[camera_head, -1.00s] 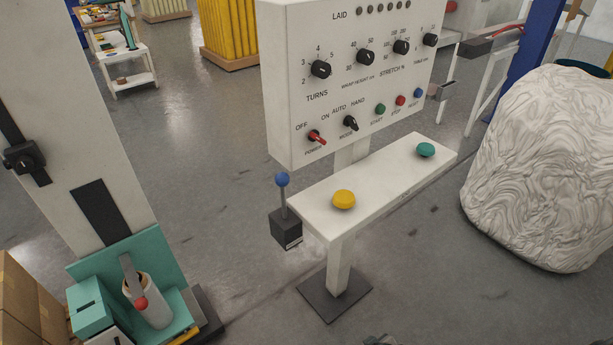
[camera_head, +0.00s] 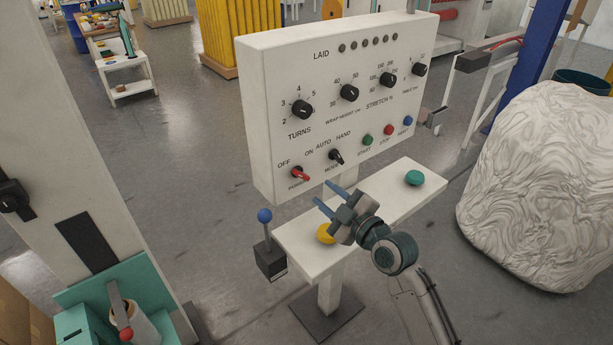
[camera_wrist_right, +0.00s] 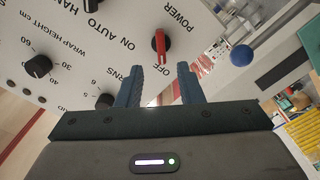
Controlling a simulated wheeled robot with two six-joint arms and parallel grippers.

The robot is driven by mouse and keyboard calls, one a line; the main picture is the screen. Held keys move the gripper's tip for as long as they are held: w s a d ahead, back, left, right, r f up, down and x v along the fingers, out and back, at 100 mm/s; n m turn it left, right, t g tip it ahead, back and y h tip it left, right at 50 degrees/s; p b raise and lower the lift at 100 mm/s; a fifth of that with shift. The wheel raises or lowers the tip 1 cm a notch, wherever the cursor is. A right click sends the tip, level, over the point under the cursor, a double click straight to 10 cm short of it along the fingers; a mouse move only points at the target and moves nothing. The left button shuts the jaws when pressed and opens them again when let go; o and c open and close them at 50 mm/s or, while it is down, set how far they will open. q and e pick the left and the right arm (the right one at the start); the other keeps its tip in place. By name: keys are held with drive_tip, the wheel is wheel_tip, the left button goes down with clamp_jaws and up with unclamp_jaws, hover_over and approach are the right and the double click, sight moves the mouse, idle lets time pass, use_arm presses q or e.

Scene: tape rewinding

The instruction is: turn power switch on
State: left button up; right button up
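The power switch (camera_head: 299,174) is a red lever knob at the lower left of the white control panel (camera_head: 262,120). Its long axis lines up with the OFF label, and ON is to the right of OFF. In the right wrist view the red knob (camera_wrist_right: 160,42) shows beyond the fingertips, roughly centred between them. My right gripper (camera_head: 323,192) is open and empty, in front of the panel and to the lower right of the switch, apart from it. Its two blue fingers (camera_wrist_right: 160,66) are spread in the wrist view. My left gripper is in neither view.
A black MODE knob (camera_head: 335,156) sits just right of the switch. Below is a white shelf (camera_head: 385,202) with a yellow button (camera_head: 325,234) and a teal button (camera_head: 414,178). A blue-ball lever (camera_head: 264,216) stands at the shelf's left end.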

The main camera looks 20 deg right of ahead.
sight(304, 178)
drive_tip(key=p+x, duration=0.2)
drive_tip(key=x, duration=0.6)
drive_tip(key=shift+w+a+f, duration=0.1)
drive_tip(key=shift+w, duration=0.05)
drive_tip(key=c, duration=0.6)
